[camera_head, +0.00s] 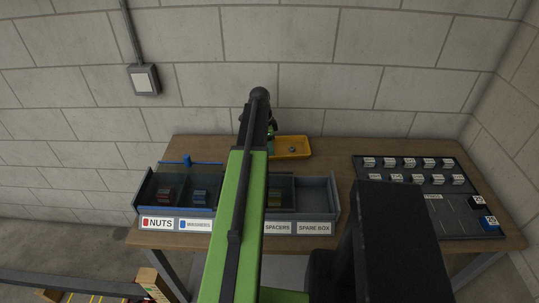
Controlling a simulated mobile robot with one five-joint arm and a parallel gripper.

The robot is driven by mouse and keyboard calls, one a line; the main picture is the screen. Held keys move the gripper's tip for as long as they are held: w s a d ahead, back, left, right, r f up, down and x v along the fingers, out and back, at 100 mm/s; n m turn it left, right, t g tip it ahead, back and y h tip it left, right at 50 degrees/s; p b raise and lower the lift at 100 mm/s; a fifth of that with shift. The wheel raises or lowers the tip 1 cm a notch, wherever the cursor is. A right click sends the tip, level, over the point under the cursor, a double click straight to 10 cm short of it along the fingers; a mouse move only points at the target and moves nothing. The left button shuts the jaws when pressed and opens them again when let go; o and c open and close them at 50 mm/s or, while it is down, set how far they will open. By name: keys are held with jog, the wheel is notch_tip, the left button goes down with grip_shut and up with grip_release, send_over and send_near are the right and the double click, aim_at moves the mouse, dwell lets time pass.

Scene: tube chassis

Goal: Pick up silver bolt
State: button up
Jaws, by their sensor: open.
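A yellow-orange tray (303,155) stands near the back of the wooden workbench, close to the wall. A small silver piece (292,149) lies in it; it looks like the silver bolt, but it is too small to tell its shape. My green and black arm reaches forward over the bench's middle. My gripper (271,146) is open at the arm's far end, at the left side of the tray and left of the silver piece. Most of the gripper is hidden behind my arm, and so is the tray's left end.
A bin row labelled NUTS (157,223), WASHERS, SPACERS and SPARE BOX (314,228) lines the bench's front, its middle hidden by my arm. The wooden bench (335,165) is bare right of the tray.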

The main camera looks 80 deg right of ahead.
jog(key=c, duration=1)
jog(key=shift+r, duration=0.15)
jog(key=shift+c, duration=0.2)
notch_tip(320, 180, up, 4)
jog(key=p, duration=0.4)
jog(key=shift+r, duration=0.15)
jog(key=shift+s+a+r+p, duration=0.8)
jog(key=shift+s+r+p, duration=0.45)
jog(key=shift+s, duration=0.5)
jog(key=shift+s+a+r+p, duration=0.8)
jog(key=shift+s+r+p, duration=0.45)
jog(key=shift+s, duration=0.55)
jog(key=shift+s+a+r+p, duration=0.8)
jog(key=shift+s+r+p, duration=0.4)
jog(key=shift+s, duration=0.55)
